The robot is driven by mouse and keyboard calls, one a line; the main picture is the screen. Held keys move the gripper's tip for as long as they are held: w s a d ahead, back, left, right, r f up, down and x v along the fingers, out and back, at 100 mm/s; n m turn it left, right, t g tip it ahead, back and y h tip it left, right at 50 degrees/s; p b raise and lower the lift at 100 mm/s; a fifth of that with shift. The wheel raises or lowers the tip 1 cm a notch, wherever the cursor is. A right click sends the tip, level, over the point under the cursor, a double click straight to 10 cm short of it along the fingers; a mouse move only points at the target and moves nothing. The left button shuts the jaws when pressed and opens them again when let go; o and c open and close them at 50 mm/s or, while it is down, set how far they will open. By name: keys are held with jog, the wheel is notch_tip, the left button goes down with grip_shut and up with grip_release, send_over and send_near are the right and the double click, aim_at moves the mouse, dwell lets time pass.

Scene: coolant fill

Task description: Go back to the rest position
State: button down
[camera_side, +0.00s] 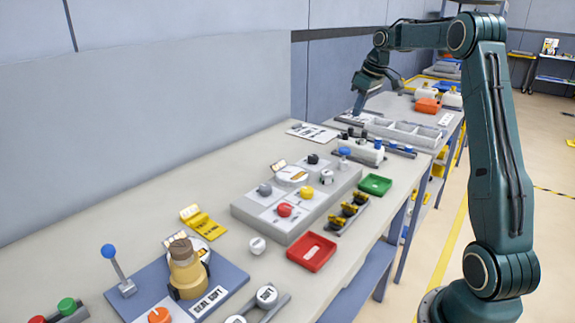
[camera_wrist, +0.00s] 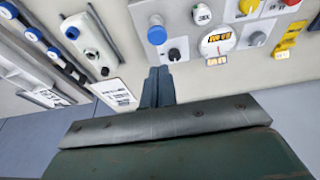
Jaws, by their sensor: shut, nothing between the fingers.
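My arm rises from its base at the right of the side view and reaches over the far part of the bench. My gripper (camera_side: 357,108) hangs there, fingers pointing down, by the left end of a grey compartment tray (camera_side: 405,133). I cannot tell whether the fingertips touch anything. In the wrist view my gripper (camera_wrist: 159,71) shows two dark fingers side by side, shut with nothing held.
A grey panel with coloured knobs (camera_side: 284,210) stands on the bench (camera_side: 130,205). A red tray (camera_side: 311,253) and a green tray (camera_side: 374,185) lie near the front edge. A blue-capped post (camera_wrist: 156,35) shows in the wrist view. The wall (camera_side: 150,120) runs behind the bench.

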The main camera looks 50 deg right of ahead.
jog(key=s+a+r, duration=0.2)
jog(key=a, duration=0.6)
jog(key=s+a+r+t, duration=0.1)
jog(key=s+a+r, duration=0.15)
jog(key=a, duration=0.55)
jog(key=s+a+r, duration=0.2)
jog(key=a, duration=0.5)
jog(key=s+a+f, duration=0.3)
jog(key=s+a, duration=0.3)
jog(key=s, duration=0.3)
jog(key=s+a+f+t, duration=0.1)
jog(key=s+a+f, duration=0.2)
jog(key=s+a, duration=0.3)
jog(key=s, duration=0.2)
jog(key=shift+s+f, duration=0.2)
jog(key=shift+s, duration=0.2)
jog(key=c, duration=2.1)
grip_release()
dwell(0.3)
